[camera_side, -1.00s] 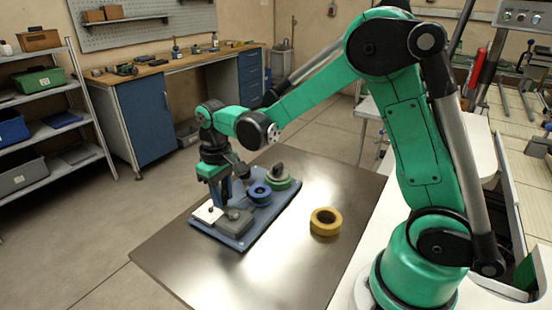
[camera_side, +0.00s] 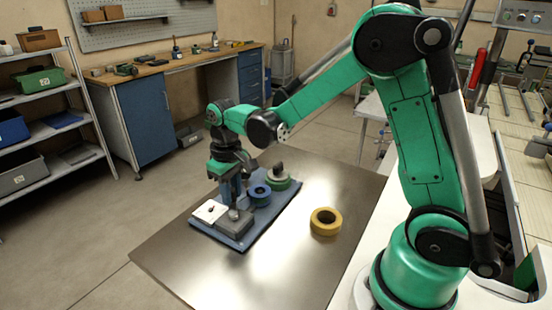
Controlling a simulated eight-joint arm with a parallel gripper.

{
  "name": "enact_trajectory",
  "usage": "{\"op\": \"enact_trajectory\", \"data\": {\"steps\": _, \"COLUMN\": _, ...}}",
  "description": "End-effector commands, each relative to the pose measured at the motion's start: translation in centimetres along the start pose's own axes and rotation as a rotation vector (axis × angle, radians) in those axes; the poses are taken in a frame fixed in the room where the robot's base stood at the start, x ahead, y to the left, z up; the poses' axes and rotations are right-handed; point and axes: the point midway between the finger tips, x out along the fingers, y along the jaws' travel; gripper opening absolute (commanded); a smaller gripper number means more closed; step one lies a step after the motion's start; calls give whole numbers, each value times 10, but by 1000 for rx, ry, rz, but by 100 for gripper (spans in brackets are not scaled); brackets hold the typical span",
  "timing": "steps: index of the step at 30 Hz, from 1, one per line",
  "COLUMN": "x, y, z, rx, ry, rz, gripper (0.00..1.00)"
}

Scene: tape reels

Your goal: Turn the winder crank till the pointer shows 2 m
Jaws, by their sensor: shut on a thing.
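The winder stands on a blue base plate (camera_side: 262,228) on the table. Its white dial plate (camera_side: 209,212) faces up at the left, with a small dark mark on it; the pointer's reading is too small to tell. A grey block (camera_side: 235,224) sits beside the dial. A blue reel (camera_side: 260,196) and a green reel (camera_side: 279,184) are mounted towards the back right. My gripper (camera_side: 234,204) points down over the grey block, just right of the dial. It is shut on the crank handle, which is mostly hidden by the fingers.
A yellow tape roll (camera_side: 326,222) lies flat on the metal table (camera_side: 287,258), right of the base plate. The table's front is clear. A workbench (camera_side: 185,62) and shelves (camera_side: 45,130) stand well behind and to the left.

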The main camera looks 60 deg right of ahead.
Motion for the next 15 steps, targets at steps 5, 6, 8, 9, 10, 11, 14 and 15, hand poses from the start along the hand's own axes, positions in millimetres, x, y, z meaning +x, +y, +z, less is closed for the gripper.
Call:
{"op": "enact_trajectory", "data": {"steps": 5, "x": 0, "y": 4, "z": 9, "rx": -2, "ry": -4, "rz": -5, "gripper": 0}}
{"op": "enact_trajectory", "data": {"steps": 6, "x": 0, "y": 5, "z": 9, "rx": -2, "ry": -4, "rz": -5, "gripper": 0}}
{"op": "enact_trajectory", "data": {"steps": 8, "x": 0, "y": 5, "z": 9, "rx": -3, "ry": -4, "rz": -5, "gripper": 0}}
{"op": "enact_trajectory", "data": {"steps": 9, "x": 0, "y": 5, "z": 9, "rx": -3, "ry": -4, "rz": -5, "gripper": 0}}
{"op": "enact_trajectory", "data": {"steps": 10, "x": 0, "y": 5, "z": 9, "rx": -3, "ry": -4, "rz": -5, "gripper": 0}}
{"op": "enact_trajectory", "data": {"steps": 11, "x": 0, "y": 5, "z": 9, "rx": -3, "ry": -4, "rz": -5, "gripper": 0}}
{"op": "enact_trajectory", "data": {"steps": 14, "x": 0, "y": 5, "z": 10, "rx": -3, "ry": -3, "rz": -5, "gripper": 0}}
{"op": "enact_trajectory", "data": {"steps": 15, "x": 0, "y": 5, "z": 10, "rx": -3, "ry": -3, "rz": -5, "gripper": 0}}
